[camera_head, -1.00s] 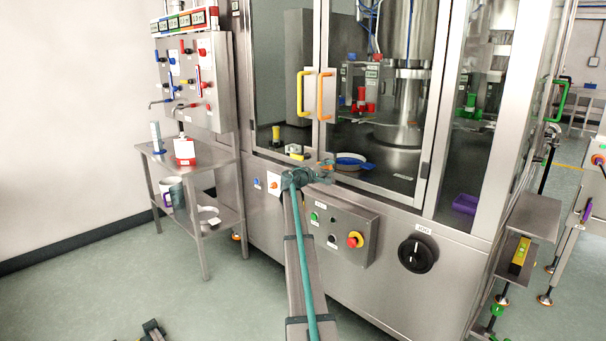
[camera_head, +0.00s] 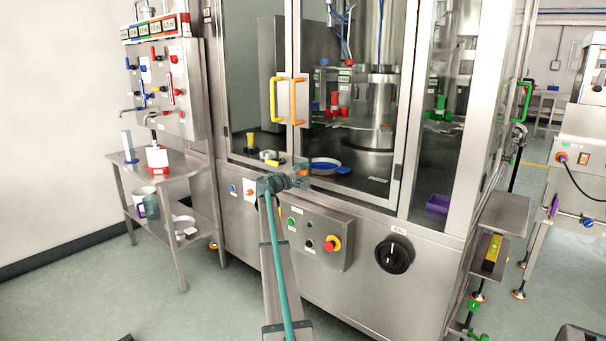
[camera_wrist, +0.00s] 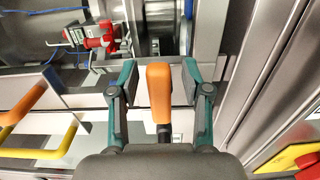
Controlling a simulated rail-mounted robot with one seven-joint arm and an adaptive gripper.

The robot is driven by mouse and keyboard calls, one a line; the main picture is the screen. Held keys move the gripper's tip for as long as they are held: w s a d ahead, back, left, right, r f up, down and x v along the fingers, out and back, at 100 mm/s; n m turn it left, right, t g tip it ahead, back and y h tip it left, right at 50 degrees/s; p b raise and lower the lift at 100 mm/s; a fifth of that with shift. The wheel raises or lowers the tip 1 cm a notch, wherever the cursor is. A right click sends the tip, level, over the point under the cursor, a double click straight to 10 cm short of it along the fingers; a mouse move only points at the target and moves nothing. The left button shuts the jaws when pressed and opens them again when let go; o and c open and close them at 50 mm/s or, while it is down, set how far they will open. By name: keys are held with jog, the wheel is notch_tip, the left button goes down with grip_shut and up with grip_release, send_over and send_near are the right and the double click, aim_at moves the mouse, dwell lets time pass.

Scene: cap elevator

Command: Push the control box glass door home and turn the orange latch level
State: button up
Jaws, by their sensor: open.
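The orange latch (camera_wrist: 159,92) stands between my two fingers in the wrist view, its long side running up the picture, with a dark stem below it. My gripper (camera_wrist: 160,84) is open around it, with a gap visible on both sides. In the head view my gripper (camera_head: 302,181) is at the lower edge of the glass door (camera_head: 345,150), which carries an orange handle (camera_head: 299,102). My gripper mostly hides the latch there. I cannot tell whether the door is fully home.
A yellow handle (camera_head: 273,100) is on the neighbouring door. Below the doors are a control panel with a red emergency stop (camera_head: 332,243) and a black rotary switch (camera_head: 394,254). A steel side table (camera_head: 150,170) stands at left. The floor at lower left is mostly clear.

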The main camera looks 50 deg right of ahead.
jog(key=a, duration=1.2)
jog(key=shift+w, duration=0.25)
